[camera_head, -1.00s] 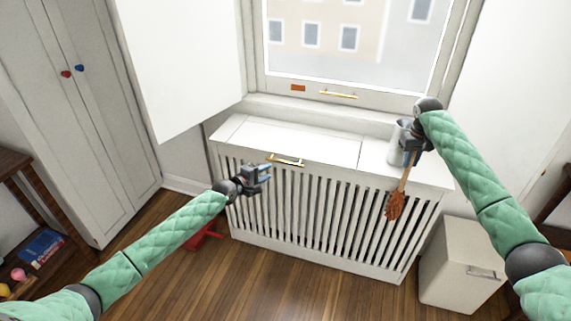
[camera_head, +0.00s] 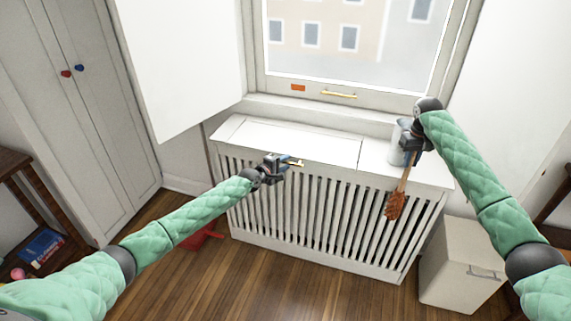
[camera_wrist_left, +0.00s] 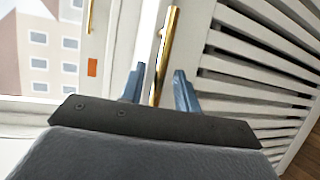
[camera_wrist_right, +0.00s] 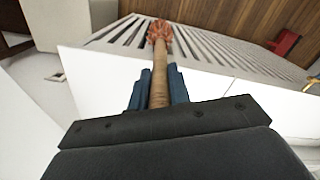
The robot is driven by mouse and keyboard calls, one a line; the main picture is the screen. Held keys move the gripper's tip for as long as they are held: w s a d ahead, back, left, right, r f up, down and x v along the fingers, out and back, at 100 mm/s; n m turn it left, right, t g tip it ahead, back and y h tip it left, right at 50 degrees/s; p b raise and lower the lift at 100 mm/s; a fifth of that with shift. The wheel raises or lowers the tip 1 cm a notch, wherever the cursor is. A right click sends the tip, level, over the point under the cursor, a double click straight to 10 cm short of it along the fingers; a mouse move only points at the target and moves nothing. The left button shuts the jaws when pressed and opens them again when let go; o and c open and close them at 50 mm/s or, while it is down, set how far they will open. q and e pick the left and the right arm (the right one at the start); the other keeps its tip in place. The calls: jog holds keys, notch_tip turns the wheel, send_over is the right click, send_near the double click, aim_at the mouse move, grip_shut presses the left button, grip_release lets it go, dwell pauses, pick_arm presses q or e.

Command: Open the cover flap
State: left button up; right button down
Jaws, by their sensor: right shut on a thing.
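The cover flap (camera_head: 300,140) is a flat white panel in the top of the slatted white radiator cover, and it lies closed. Its gold bar handle (camera_head: 298,163) is at the front edge, partly hidden by my left gripper (camera_head: 286,168). In the left wrist view the gold handle (camera_wrist_left: 166,50) lies between the two blue fingers, which stand apart with gaps beside the bar. My right gripper (camera_head: 410,150) is shut on the wooden handle of a brush (camera_head: 396,205) with a reddish-brown head. The brush hangs head-down before the cover's right part and also shows in the right wrist view (camera_wrist_right: 159,60).
A white jug-like vessel (camera_head: 397,152) stands on the cover's right end, behind my right gripper. A window (camera_head: 345,50) with a gold handle is above. A white bin-like box (camera_head: 460,265) stands at right. A red object (camera_head: 203,238) lies on the floor at left.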

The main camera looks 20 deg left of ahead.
pick_arm(q)
jog(key=shift+w+d, duration=0.1)
jog(key=shift+w, duration=0.2)
grip_shut()
